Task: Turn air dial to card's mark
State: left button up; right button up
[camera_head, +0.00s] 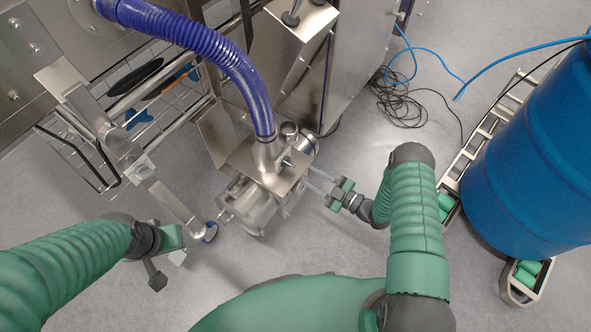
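My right gripper (309,177) comes in from the right at the side of a steel blower unit (249,203). Its two pale fingers are apart and their tips are close to the unit's right side plate; I cannot tell whether they touch it. No dial face can be made out there, and nothing clearly shows between the fingers. My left gripper (168,266) is low at the left, apart from the unit, and its fingers are too unclear to judge. A small pale plate (140,168) shows on the steel frame; I cannot tell whether it is the card, and no mark is readable.
A blue ribbed hose (222,58) runs down into the unit. A wire rack (75,150) and steel machinery stand at the upper left. A blue drum (535,150) on a roller frame stands at the right. Cables (400,100) lie on the floor. Grey floor is open below the unit.

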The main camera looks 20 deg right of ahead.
aim_at(294, 167)
jog(key=b+x, duration=0.1)
jog(key=x, duration=0.5)
jog(key=shift+w+a, duration=0.2)
jog(key=shift+w, duration=0.1)
jog(key=shift+c, duration=0.3)
grip_shut()
